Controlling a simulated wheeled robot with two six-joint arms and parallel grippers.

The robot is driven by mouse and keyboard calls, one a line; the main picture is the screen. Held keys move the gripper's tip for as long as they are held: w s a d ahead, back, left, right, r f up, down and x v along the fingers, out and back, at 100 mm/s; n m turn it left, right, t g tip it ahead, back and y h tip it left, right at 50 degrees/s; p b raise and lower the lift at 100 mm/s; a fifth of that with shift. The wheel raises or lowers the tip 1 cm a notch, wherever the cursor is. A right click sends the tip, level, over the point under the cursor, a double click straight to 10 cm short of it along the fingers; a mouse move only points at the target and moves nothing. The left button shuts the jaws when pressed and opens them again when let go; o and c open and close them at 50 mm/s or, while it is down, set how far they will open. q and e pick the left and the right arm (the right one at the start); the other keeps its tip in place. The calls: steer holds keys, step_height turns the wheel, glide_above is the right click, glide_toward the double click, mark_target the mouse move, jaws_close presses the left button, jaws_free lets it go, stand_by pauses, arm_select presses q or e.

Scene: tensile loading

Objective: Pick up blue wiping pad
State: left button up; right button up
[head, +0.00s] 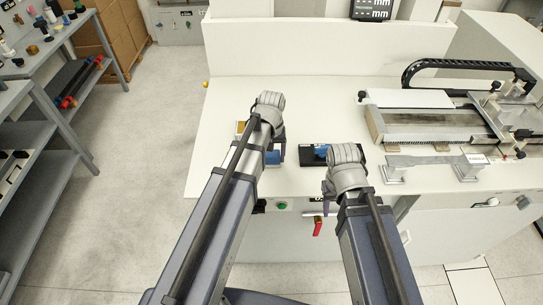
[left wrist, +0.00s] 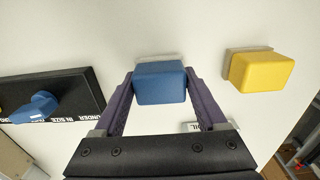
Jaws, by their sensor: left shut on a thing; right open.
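The blue wiping pad (left wrist: 160,83) is a blue block with a pale backing, between the two purple fingers of my left gripper (left wrist: 161,98) in the left wrist view. The fingers touch its sides, and the gripper is shut on it, at the white bench top. In the head view the blue pad (head: 272,157) shows beside my left gripper (head: 277,147), partly hidden by the arm. My right gripper (head: 328,198) is at the bench's front edge, open, with its fingers mostly hidden by its wrist.
A yellow pad (left wrist: 262,71) stands right of the blue one in the left wrist view. A black gauge plate (left wrist: 72,87) with a blue part (left wrist: 36,108) lies to the left. In the head view, a machine with a rail (head: 435,122) fills the bench's right side.

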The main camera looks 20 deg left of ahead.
mark_target(271, 154)
arm_select(q)
step_height(271, 154, up, 9)
steer(key=p, duration=0.8)
steer(key=shift+r+p, duration=0.2)
steer(key=shift+p, duration=0.15)
steer(key=shift+f, duration=0.1)
steer(key=o, duration=0.8)
steer(key=shift+c, duration=0.2)
steer(key=c, duration=0.6)
steer(key=shift+o, duration=0.2)
steer(key=shift+f, duration=0.15)
